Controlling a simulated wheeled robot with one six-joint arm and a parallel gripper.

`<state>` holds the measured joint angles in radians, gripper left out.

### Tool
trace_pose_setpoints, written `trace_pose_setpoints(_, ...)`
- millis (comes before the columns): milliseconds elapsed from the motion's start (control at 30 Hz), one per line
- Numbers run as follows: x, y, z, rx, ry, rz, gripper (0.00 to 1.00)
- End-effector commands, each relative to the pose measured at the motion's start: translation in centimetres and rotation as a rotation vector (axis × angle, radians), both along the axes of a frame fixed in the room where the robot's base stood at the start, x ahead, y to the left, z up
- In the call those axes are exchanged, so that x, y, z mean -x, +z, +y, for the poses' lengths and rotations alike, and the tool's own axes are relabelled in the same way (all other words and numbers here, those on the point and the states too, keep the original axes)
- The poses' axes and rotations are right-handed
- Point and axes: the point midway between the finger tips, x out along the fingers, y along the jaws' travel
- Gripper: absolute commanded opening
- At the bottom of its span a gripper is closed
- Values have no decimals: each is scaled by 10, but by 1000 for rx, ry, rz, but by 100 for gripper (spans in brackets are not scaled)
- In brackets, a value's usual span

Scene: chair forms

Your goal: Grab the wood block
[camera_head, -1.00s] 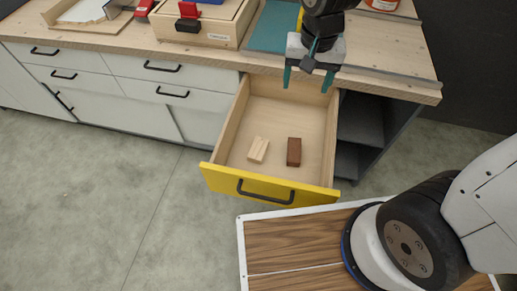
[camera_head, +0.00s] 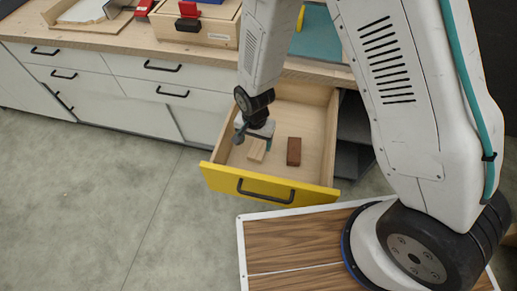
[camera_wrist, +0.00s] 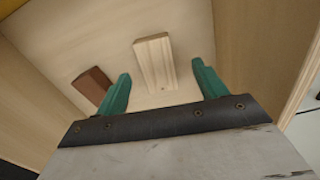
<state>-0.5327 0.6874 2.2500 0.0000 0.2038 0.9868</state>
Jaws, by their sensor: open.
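Two blocks lie in an open drawer with a yellow front. The light wood block (camera_head: 257,150) is on the left, and the dark brown block (camera_head: 294,151) is to its right. My gripper (camera_head: 255,140) is low inside the drawer, just behind and above the light block. In the wrist view, my gripper (camera_wrist: 160,92) is open, with its two green fingers spread. The light block (camera_wrist: 155,62) shows between and beyond the fingertips, and nothing is held. The dark block (camera_wrist: 92,86) is outside the left finger, partly hidden by it.
The drawer's yellow front (camera_head: 270,188) has a black handle, and its wooden side walls rise around the blocks. The worktop (camera_head: 120,43) above carries a wooden box (camera_head: 205,30) and a teal mat (camera_head: 318,38). Bare drawer floor surrounds the blocks.

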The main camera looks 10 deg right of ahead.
Motion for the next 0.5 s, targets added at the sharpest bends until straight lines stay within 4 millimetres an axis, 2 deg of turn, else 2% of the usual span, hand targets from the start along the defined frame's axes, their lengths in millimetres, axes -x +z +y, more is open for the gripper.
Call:
trace_pose_setpoints(200, 1, -33, -7, 2, 0, 3, 71)
trace_pose_setpoints(300, 1, -43, -7, 1, 1, 2, 71)
trace_pose_setpoints(500, 1, -47, -6, 0, 1, 0, 71)
